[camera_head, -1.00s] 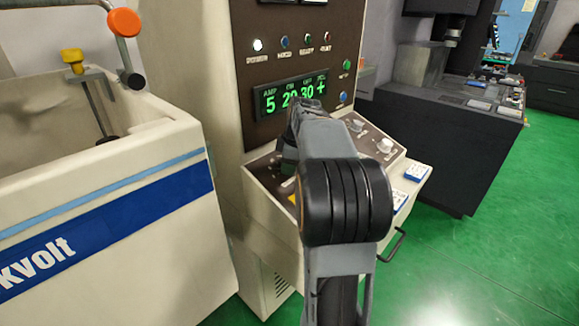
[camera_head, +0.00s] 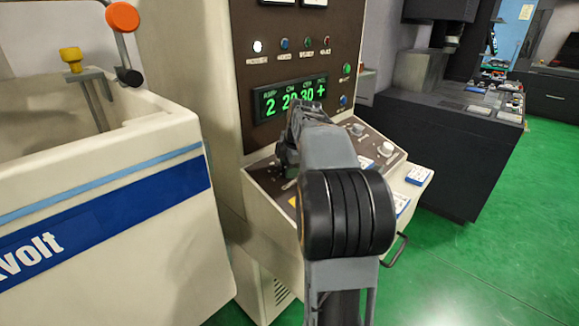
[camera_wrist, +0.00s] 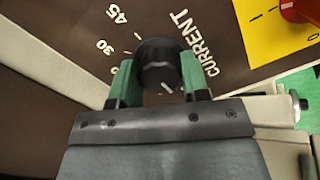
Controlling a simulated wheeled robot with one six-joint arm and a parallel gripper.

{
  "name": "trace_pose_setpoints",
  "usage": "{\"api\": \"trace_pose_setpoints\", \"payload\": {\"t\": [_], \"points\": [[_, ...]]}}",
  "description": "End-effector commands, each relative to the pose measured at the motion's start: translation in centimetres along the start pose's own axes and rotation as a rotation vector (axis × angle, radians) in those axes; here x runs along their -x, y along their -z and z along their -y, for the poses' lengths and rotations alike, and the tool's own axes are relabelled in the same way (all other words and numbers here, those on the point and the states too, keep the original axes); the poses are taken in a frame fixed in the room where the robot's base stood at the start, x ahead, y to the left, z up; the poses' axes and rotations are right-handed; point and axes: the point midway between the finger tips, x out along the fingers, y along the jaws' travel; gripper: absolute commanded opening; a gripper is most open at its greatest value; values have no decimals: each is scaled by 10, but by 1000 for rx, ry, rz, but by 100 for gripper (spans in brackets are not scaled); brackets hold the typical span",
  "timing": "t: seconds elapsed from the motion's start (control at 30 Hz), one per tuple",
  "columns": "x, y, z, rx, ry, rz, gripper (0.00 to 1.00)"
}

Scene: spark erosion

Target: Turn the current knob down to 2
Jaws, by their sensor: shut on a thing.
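The black current knob (camera_wrist: 158,68) sits on the brown panel beside the printed word CURRENT (camera_wrist: 196,45) in the wrist view. My gripper (camera_wrist: 160,85) has its two green fingers on either side of the knob, shut on it. A pale pointer mark shows on the knob's side near the gripper. The knob is hidden behind my arm in the head view.
Other knobs, one of them pale (camera_head: 385,149), stand on the sloping panel right of my arm. A red button on a yellow plate (camera_wrist: 262,30) is close to my gripper. The white tank (camera_head: 100,150) stands at left; green floor is open at right.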

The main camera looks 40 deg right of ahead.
Motion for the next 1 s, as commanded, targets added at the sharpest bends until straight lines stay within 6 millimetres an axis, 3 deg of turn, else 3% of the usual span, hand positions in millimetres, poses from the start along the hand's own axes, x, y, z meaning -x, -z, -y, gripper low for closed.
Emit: {"api": "trace_pose_setpoints", "payload": {"t": [0.3,0.33,0.6,0.87,1.0], "points": [[1,0,-1,4,-3,0,18],[1,0,-1,3,-3,0,44],[0,0,0,2,-1,1,68],[2,0,0,1,-1,1,68],[17,0,-1,1,-4,2,68]]}}
